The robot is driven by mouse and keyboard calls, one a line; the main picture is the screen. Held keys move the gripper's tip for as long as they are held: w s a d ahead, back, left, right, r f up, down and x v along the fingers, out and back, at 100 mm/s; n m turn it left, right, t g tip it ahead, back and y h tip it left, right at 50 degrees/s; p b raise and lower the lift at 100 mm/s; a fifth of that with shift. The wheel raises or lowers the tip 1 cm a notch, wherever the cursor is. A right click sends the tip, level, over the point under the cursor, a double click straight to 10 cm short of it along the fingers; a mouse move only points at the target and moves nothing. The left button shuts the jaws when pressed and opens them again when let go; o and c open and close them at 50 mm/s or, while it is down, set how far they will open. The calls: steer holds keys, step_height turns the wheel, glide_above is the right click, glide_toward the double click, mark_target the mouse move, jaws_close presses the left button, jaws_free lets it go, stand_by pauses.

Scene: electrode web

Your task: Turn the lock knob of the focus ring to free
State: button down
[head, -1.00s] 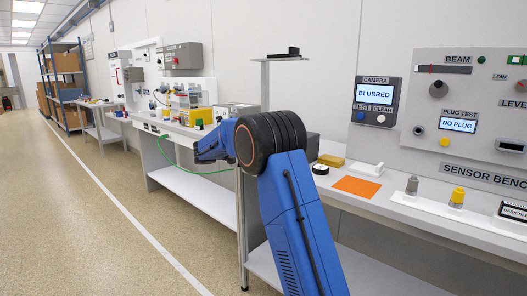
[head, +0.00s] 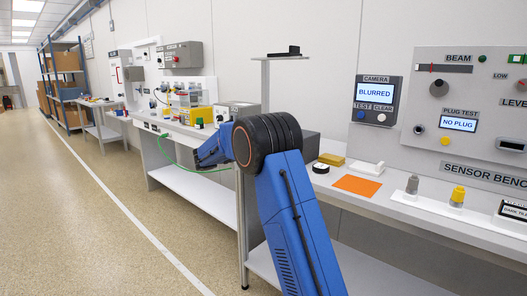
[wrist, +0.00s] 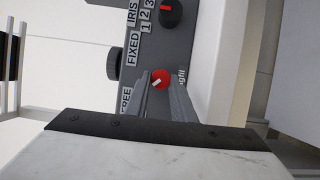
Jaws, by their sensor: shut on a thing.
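In the wrist view a red knob (wrist: 161,78) with a white pointer mark sits on a dark grey housing (wrist: 150,40). The mark points to the lower left, toward the partly hidden FREE label (wrist: 126,99); the FIXED label (wrist: 133,50) is at the upper left. My gripper (wrist: 161,84) is shut on the red knob, one finger on each side. A dark round part (wrist: 114,63), which may be the focus ring, sticks out at the housing's left edge. In the head view my arm hides the knob and gripper.
A black knob (wrist: 171,12) with a red mark sits beside the IRIS 1 2 3 labels. In the head view the camera screen (head: 375,92) reads BLURRED. A sensor bench (head: 465,177) stands at the right; the floor (head: 90,200) at left is clear.

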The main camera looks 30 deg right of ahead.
steer(key=c, duration=1.5)
jaws_free()
steer(key=shift+a, duration=0.15)
steer(key=a, duration=1.7)
steer(key=shift+w+a+f, duration=0.1)
steer(key=shift+w, duration=0.3)
